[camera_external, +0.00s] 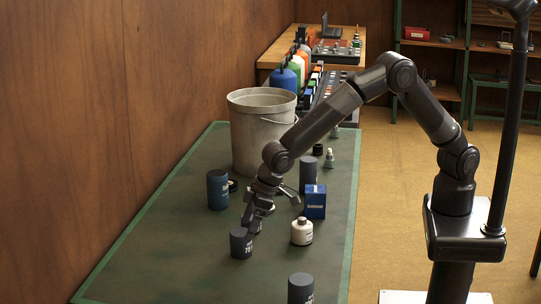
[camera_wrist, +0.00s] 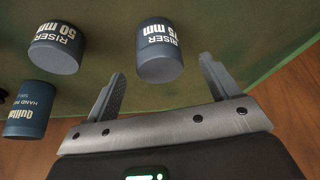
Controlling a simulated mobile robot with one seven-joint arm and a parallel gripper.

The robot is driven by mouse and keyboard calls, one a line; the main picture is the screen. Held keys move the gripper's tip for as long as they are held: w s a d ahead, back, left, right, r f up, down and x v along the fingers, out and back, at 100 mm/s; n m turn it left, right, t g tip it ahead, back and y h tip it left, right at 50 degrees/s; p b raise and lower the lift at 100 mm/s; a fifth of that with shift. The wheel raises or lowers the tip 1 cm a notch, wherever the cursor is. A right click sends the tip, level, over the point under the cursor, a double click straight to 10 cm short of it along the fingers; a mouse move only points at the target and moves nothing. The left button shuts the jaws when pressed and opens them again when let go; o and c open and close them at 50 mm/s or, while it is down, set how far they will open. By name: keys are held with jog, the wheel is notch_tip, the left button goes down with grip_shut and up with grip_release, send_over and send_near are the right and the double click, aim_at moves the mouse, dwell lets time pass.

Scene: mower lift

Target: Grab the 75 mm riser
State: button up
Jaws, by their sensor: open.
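The 75 mm riser (camera_wrist: 160,50) is a dark grey cylinder with white lettering. In the wrist view it stands ahead of my gripper (camera_wrist: 163,68), roughly in line with the gap between the fingers. The fingers are open and nothing is held between them. In the external view my gripper (camera_external: 254,218) points down close beside a dark cylinder (camera_external: 241,245) whose label seems to read 75. Whether a finger touches it is unclear there. The 50 mm riser (camera_wrist: 57,48), a similar dark cylinder, stands to the left in the wrist view.
A blue Quillan container (camera_wrist: 28,110) is left of the fingers; a blue can (camera_external: 217,190) shows in the external view. A white bottle (camera_external: 301,232), blue box (camera_external: 315,202), grey bucket (camera_external: 255,140) and another dark cylinder (camera_external: 300,288) stand on the green table. The table's left front is clear.

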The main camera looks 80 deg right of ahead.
aim_at(238, 244)
jog(key=shift+w+x, duration=0.15)
jog(key=shift+x, duration=1.8)
jog(key=shift+w+x, duration=0.15)
jog(key=shift+x, duration=1.75)
jog(key=shift+r, duration=0.1)
jog(key=shift+c, duration=0.2)
jog(key=c, duration=1.2)
